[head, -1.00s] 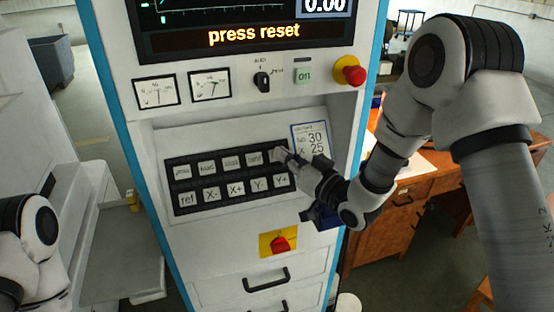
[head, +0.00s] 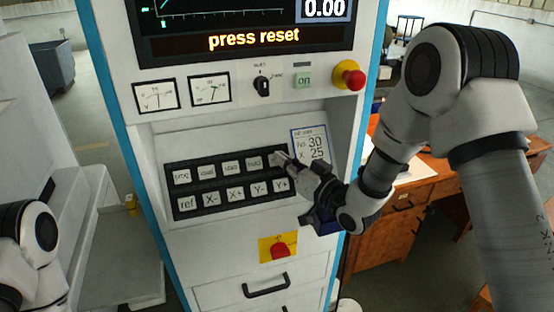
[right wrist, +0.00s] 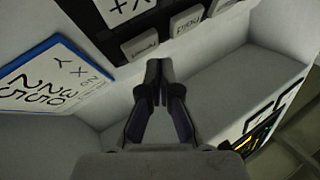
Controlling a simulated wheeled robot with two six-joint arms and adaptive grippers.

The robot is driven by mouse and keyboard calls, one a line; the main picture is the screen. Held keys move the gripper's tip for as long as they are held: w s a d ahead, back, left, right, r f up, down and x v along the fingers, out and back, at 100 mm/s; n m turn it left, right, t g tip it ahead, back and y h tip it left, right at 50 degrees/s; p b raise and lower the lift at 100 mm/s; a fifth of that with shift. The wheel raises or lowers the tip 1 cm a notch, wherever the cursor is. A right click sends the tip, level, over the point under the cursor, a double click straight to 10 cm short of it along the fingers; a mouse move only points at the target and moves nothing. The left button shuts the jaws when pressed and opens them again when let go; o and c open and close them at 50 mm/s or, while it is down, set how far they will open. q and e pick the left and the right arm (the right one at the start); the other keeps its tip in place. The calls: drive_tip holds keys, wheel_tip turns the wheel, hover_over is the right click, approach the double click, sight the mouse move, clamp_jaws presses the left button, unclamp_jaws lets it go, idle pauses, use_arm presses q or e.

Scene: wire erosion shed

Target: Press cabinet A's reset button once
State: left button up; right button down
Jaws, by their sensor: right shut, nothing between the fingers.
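The cabinet's key panel (head: 228,181) has two rows of pale keys on a black plate. The screen (head: 252,39) above reads "press reset". Only part of my left arm shows at lower left; its gripper is out of view.
A red emergency knob (head: 348,75), a green "on" button (head: 303,80) and a black rotary switch (head: 262,86) sit above the panel. A number card (head: 311,144) is beside it. A red switch on yellow (head: 278,248) is below. A wooden desk (head: 400,215) stands at right.

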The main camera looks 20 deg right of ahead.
idle(0.5)
drive_tip(key=shift+w+f+b, duration=0.25)
drive_tip(key=shift+w+b, duration=0.05)
drive_tip(key=shift+w, duration=0.05)
drive_tip(key=shift+w+f+b, duration=0.25)
drive_tip(key=shift+w+b, duration=0.05)
idle(0.6)
drive_tip(key=shift+r, duration=0.1)
drive_tip(key=shift+s+r, duration=0.4)
drive_tip(key=shift+s, duration=0.3)
